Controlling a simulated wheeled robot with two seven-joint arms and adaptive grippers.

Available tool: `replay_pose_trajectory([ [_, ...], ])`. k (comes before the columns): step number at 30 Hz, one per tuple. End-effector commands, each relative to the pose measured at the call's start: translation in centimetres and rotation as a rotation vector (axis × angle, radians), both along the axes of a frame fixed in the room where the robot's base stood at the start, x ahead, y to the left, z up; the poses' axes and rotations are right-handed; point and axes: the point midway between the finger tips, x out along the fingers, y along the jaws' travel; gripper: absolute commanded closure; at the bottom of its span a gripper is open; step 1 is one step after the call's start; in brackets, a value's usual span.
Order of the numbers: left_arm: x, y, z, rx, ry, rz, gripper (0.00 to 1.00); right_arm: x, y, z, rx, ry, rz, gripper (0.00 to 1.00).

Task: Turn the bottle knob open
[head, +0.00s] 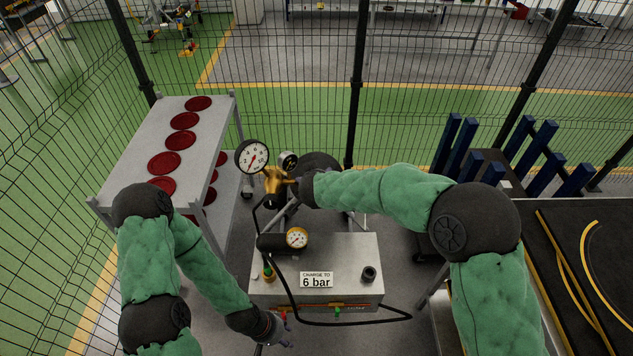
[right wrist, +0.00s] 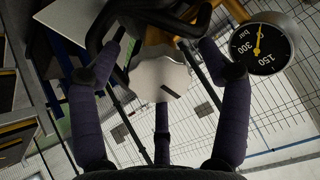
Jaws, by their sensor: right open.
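The pale round knob (right wrist: 160,78) with a dark mark on its face shows in the right wrist view, under a brass-coloured fitting (right wrist: 165,35). My right gripper (right wrist: 163,88) is open, with dark purple fingers on both sides of the knob and one below; I cannot tell whether they touch it. In the head view my right arm reaches in from the right to the brass valve (head: 274,181), and its hand hides the knob. My left gripper (head: 280,335) is low, by the front left of the grey box (head: 350,258); its finger opening is unclear.
A white gauge (head: 252,157) and a smaller one (head: 288,162) stand by the valve. A dark bar gauge (right wrist: 258,45) is close to my right fingers. A black hose (head: 345,323) loops before the box. A shelf rack (head: 140,140) stands left; wire fencing (head: 290,100) lies behind.

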Motion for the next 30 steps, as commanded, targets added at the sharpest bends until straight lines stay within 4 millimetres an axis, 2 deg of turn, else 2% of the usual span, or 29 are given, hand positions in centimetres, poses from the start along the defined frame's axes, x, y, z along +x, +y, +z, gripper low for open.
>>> replay_pose_trajectory([
  [4, 0.0, 0.0, 0.0, 0.0, 0.0, 0.0, 0.6, 0.0, 0.0, 0.0, 0.0, 0.0, 0.0, 0.23],
  [5, 0.0, 0.0, 0.0, 0.0, 0.0, 0.0, 0.6, 0.0, 0.0, 0.0, 0.0, 0.0, 0.0, 0.29],
  [10, 0.0, 0.0, 0.0, 0.0, 0.0, 0.0, 0.6, 0.0, 0.0, 0.0, 0.0, 0.0, 0.0, 0.77],
  [11, 0.0, 0.0, 0.0, 0.0, 0.0, 0.0, 0.6, 0.0, 0.0, 0.0, 0.0, 0.0, 0.0, 0.79],
  [20, 0.0, 0.0, -0.5, 0.0, 0.0, 0.0, 0.6, 0.0, 0.0, 0.0, -0.014, -0.002, 0.016, 0.79],
  [30, 0.0, 0.0, -3.6, 0.0, 0.0, 0.0, 0.6, 0.0, 0.1, -0.3, -0.144, -0.005, 0.149, 0.79],
])
